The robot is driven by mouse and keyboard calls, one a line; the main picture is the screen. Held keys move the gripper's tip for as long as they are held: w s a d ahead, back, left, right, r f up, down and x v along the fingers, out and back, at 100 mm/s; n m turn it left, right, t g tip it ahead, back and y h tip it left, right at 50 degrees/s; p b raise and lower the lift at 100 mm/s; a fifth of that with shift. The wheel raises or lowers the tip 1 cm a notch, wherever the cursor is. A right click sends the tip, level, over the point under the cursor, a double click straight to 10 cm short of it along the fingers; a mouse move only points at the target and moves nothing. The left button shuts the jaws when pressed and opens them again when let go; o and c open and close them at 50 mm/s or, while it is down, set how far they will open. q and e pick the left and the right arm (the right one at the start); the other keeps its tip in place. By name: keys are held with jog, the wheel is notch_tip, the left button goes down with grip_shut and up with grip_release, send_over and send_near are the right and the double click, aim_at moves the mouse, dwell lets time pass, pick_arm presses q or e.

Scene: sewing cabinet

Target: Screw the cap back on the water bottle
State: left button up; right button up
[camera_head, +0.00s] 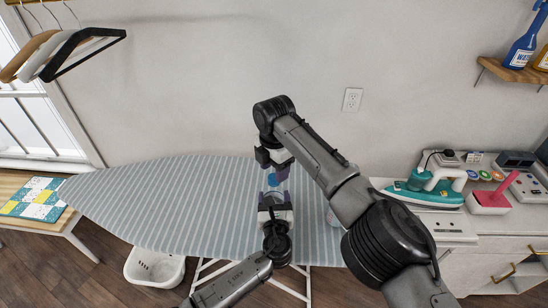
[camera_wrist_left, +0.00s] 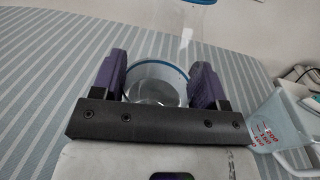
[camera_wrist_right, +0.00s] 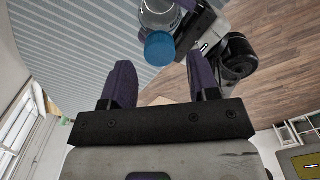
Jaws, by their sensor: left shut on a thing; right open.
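A clear water bottle (camera_wrist_left: 158,88) is between the purple fingers of my left gripper (camera_head: 275,207), which is shut on it above the ironing board. A blue cap (camera_wrist_right: 159,48) sits at the bottle's end facing my right gripper in the right wrist view; I cannot tell how tightly it is seated. The cap also shows in the head view (camera_head: 272,180), between the two grippers. My right gripper (camera_head: 273,166) is open, its fingers pointing toward the cap. In the right wrist view the cap lies just beyond and between the fingertips, with no contact visible.
The striped ironing board (camera_head: 150,205) lies below, mostly clear. A measuring cup (camera_wrist_left: 280,125) with red marks stands at the right in the left wrist view. A teal iron (camera_head: 425,188) is on the right cabinet. A white basket (camera_head: 155,267) is on the floor.

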jog(key=shift+f, duration=1.4)
jog(key=c, duration=0.9)
jog(key=m, duration=0.6)
jog(key=shift+c, duration=0.2)
jog(key=m, duration=1.2)
jog(key=shift+a, duration=0.1)
jog(key=m, duration=0.6)
jog(key=shift+m, duration=0.3)
jog(key=o, duration=1)
